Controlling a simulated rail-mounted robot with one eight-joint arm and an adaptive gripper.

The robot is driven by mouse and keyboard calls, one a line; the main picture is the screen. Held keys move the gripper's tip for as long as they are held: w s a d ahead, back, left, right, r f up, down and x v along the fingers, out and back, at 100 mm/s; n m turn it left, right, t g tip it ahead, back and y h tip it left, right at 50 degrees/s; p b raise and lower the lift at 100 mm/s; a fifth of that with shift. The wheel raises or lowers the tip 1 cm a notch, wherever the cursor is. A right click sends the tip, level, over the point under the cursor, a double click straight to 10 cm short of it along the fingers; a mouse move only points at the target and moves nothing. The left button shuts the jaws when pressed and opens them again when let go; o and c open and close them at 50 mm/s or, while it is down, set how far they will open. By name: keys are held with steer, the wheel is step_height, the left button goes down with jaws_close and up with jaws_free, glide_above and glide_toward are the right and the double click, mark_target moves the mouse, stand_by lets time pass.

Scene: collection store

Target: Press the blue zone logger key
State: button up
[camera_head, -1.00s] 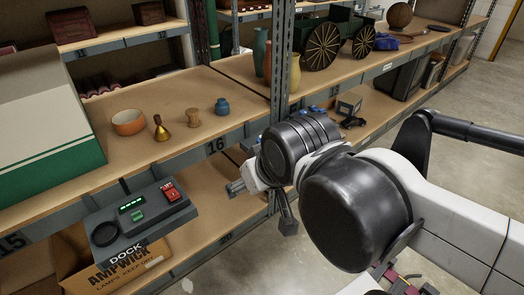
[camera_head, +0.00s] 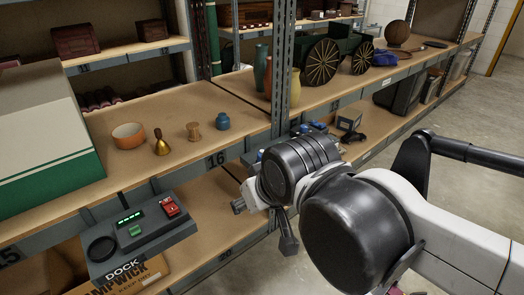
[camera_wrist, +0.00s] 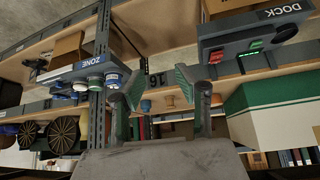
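In the wrist view a grey unit marked ZONE (camera_wrist: 90,65) sits on the shelf edge by an upright post, left of my fingers. The left finger shows close beside the unit's keys; contact cannot be judged. In the head view my gripper (camera_head: 262,208) is partly hidden by my wrist, and my arm covers most of the unit; a little blue shows behind it.
A grey DOCK unit (camera_head: 138,230) with a red switch and green button juts from the shelf at lower left. An orange bowl (camera_head: 128,136), brass bell (camera_head: 161,144), wooden spool (camera_head: 193,131) and blue jar (camera_head: 222,121) stand above. A shelf post (camera_head: 282,70) rises beside my arm.

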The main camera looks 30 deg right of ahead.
jaws_close()
stand_by(1.2)
